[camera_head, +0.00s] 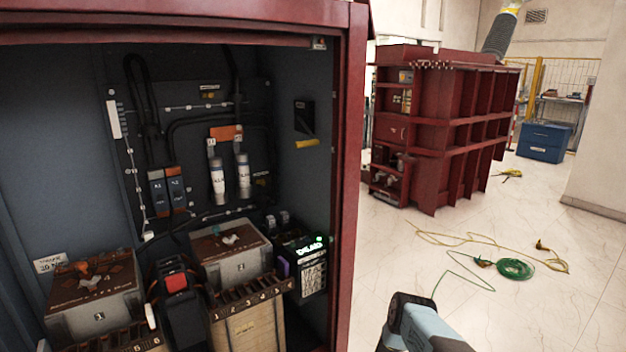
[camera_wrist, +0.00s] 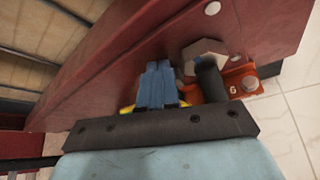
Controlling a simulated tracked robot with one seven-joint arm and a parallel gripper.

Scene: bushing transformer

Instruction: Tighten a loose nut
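In the wrist view, a silver hex nut (camera_wrist: 205,54) sits against the red metal frame, right of the picture's middle. A dark cylinder, like a bolt shaft (camera_wrist: 211,82), stands out in front of it and partly covers it. My gripper (camera_wrist: 158,68) shows two blue-grey fingers side by side with only a narrow seam between them; they look shut and empty. They are left of the nut and apart from it in the picture; the depth gap is unclear. The head view shows neither the nut nor the fingers, only part of my arm.
An orange bracket (camera_wrist: 238,84) marked 6, with a bolt head, sits beside the nut. In the head view, an open red cabinet (camera_head: 351,150) holds boxes and cables. A red transformer (camera_head: 440,125) stands behind.

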